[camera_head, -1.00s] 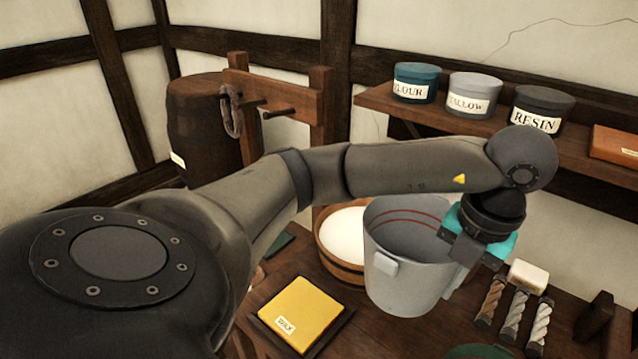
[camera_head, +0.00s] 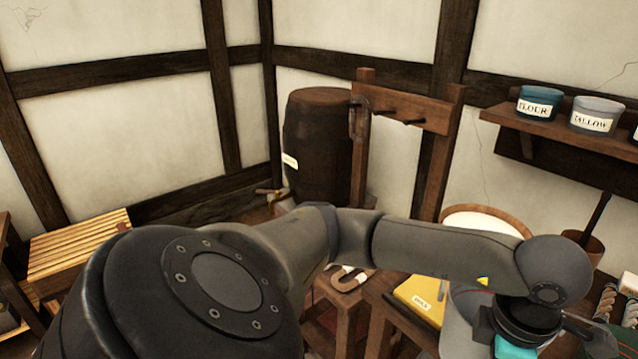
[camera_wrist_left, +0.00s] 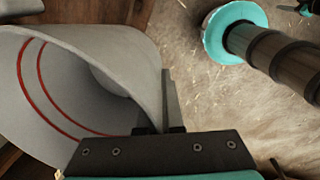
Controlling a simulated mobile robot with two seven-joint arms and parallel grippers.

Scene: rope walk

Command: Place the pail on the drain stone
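The pail (camera_head: 457,335) is grey with red lines inside. In the head view it is at the bottom right, largely hidden by my left arm and cut off by the frame edge. The wrist view shows the pail (camera_wrist_left: 115,60) tipped in the picture, its mouth to the left. My left gripper (camera_wrist_left: 166,112) is shut on the pail's rim; in the head view its fingers are hidden below the wrist. My right gripper is not in view. I cannot clearly pick out the drain stone; a pale patch (camera_head: 284,206) shows low by the barrel's tap, partly behind my arm.
A dark barrel (camera_head: 318,145) with a tap (camera_head: 270,196) stands by a wooden peg rack (camera_head: 410,117). A white-filled tub (camera_head: 485,220) and yellow wax block (camera_head: 422,297) sit near the pail. A horseshoe-shaped thing (camera_head: 350,280) lies on a stool. A slatted bench (camera_head: 78,245) is left.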

